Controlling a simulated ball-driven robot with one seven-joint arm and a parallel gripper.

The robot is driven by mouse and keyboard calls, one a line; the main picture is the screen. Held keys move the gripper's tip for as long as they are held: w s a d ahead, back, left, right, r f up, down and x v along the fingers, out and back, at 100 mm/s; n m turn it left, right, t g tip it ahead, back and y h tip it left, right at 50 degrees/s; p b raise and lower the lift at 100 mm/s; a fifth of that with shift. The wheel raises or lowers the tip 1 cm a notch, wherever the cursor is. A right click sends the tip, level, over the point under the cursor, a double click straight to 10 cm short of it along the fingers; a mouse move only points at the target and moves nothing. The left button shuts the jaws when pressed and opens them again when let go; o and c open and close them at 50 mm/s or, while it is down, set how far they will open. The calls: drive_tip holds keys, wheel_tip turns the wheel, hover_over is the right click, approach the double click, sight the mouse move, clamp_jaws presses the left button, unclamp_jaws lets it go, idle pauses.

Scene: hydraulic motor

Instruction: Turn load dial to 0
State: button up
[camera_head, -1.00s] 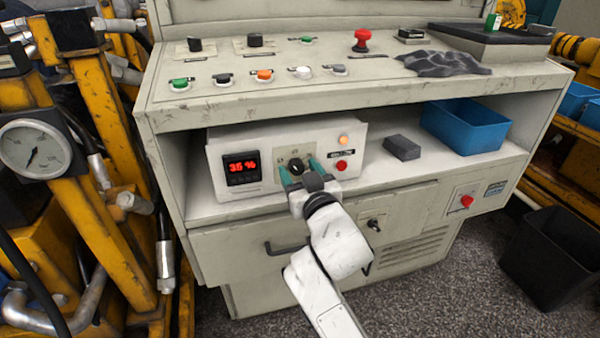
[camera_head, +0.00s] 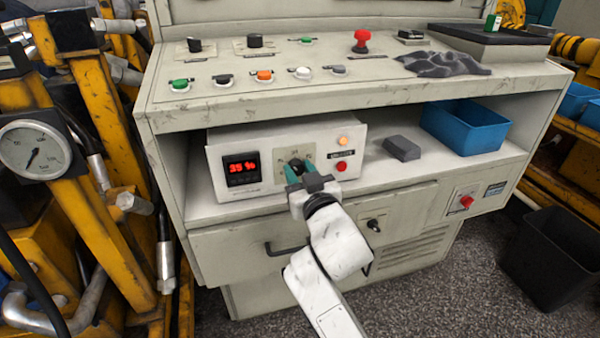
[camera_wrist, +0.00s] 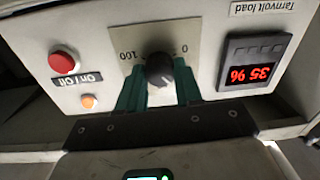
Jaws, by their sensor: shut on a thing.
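The load dial (camera_wrist: 158,70) is a round black knob on a beige plate marked 0 and 100 in the wrist view. My gripper (camera_wrist: 160,82) has its teal fingers on both sides of the dial, shut on it. In the head view my gripper (camera_head: 297,173) reaches up to the white control box (camera_head: 225,150) and partly hides the dial.
A red button (camera_wrist: 62,62) and an orange lamp (camera_wrist: 88,101) sit beside the dial. A grey block (camera_head: 402,148) and a blue bin (camera_head: 465,127) stand on the shelf to the right. The console's top panel (camera_head: 330,90) overhangs the box.

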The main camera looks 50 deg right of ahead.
drive_tip(key=shift+r+n, duration=0.1)
drive_tip(key=shift+n, duration=0.2)
drive_tip(key=n+p, duration=0.3)
drive_tip(key=shift+r+n+p, duration=0.1)
drive_tip(key=shift+n+p, duration=0.2)
drive_tip(key=n+p, duration=0.3)
drive_tip(key=n, duration=0.1)
drive_tip(key=shift+a, duration=0.1)
drive_tip(key=n+p, duration=0.2)
drive_tip(key=n, duration=0.1)
drive_tip(key=shift+n+g, duration=0.4)
drive_tip(key=shift+w+f+n+p, duration=0.15)
drive_tip(key=shift+n+p, duration=0.6)
drive_tip(key=shift+n, duration=1.15)
drive_tip(key=shift+f+h, duration=0.1)
drive_tip(key=shift+h, duration=0.2)
drive_tip(key=o, duration=1)
drive_tip(key=shift+o, duration=0.2)
